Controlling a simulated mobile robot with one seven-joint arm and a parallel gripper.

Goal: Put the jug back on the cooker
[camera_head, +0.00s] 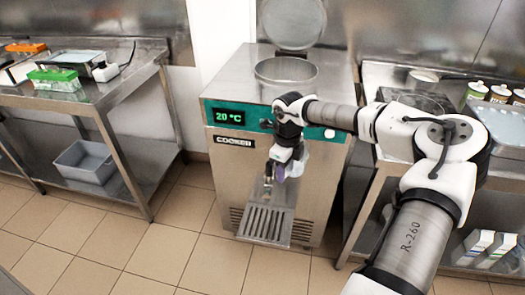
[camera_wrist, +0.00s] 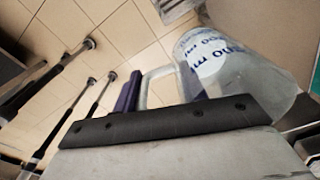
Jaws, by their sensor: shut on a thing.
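The clear jug (camera_wrist: 262,84) with blue volume print shows in the wrist view, beyond the fingers at the right. My gripper (camera_wrist: 158,90) is shut on its handle (camera_wrist: 152,88), with one purple finger on each side. In the head view my gripper (camera_head: 276,174) points down in front of the cooker. The jug can hardly be made out there, behind my wrist. The cooker (camera_head: 228,172) is a steel box with a green panel reading 20 °C. Its round lid (camera_head: 293,22) stands open above the top opening (camera_head: 286,70). A slatted tray (camera_head: 266,224) juts from its lower front.
At the right, another steel table holds several green-labelled containers (camera_head: 476,92). The tiled floor before the cooker is clear.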

